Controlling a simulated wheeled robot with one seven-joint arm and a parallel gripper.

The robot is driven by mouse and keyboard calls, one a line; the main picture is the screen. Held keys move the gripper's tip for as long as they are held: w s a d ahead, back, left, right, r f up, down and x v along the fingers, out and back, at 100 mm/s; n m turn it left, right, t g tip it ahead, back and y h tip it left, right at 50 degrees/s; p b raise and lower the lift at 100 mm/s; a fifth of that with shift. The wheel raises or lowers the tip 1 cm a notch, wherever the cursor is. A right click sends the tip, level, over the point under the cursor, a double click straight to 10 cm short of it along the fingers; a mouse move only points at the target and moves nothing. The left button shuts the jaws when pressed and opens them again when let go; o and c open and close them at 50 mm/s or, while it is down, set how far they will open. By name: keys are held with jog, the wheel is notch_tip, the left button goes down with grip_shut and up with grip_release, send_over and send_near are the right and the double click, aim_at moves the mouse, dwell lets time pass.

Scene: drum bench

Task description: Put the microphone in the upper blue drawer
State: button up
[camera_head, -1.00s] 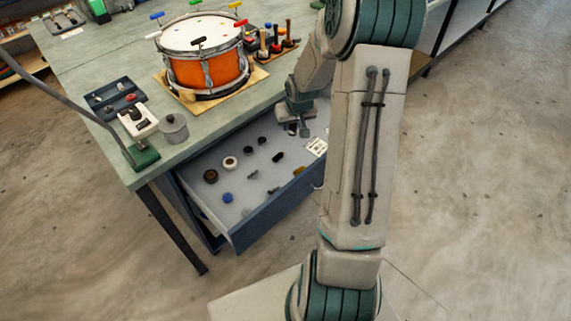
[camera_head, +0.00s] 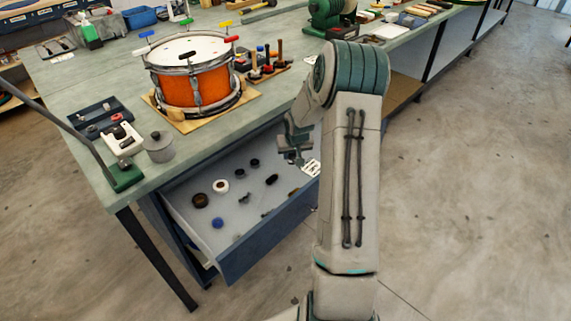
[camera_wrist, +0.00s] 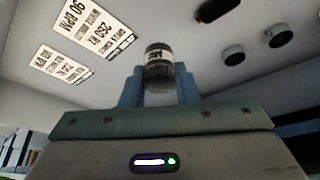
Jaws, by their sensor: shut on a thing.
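The upper blue drawer (camera_head: 268,243) is pulled open under the bench, its pale floor showing. My gripper (camera_head: 295,158) is over the back right part of the drawer in the head view. In the wrist view my gripper (camera_wrist: 159,90) is shut on a short dark cylinder with a white label, which I take to be the microphone (camera_wrist: 158,62). The drawer's floor shows behind it. In the head view the held thing is too small and hidden to make out. I cannot tell whether it touches the drawer floor.
Several small parts, among them a black ring (camera_head: 200,201), a white ring (camera_head: 221,186) and a blue cap (camera_head: 218,223), lie in the drawer. Printed labels (camera_wrist: 90,22) lie there too. An orange drum (camera_head: 195,85) and a grey canister (camera_head: 159,148) stand on the bench above.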

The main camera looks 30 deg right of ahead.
jog(key=shift+w+a+f, duration=0.35)
jog(key=shift+w+f, duration=0.1)
jog(key=shift+w, duration=0.15)
jog(key=shift+w+a+f, duration=0.3)
jog(key=shift+w+f, duration=0.1)
jog(key=shift+w, duration=0.15)
jog(key=shift+f, duration=1.95)
jog(key=shift+f, duration=0.2)
jog(key=o, duration=1)
jog(key=shift+c, duration=0.2)
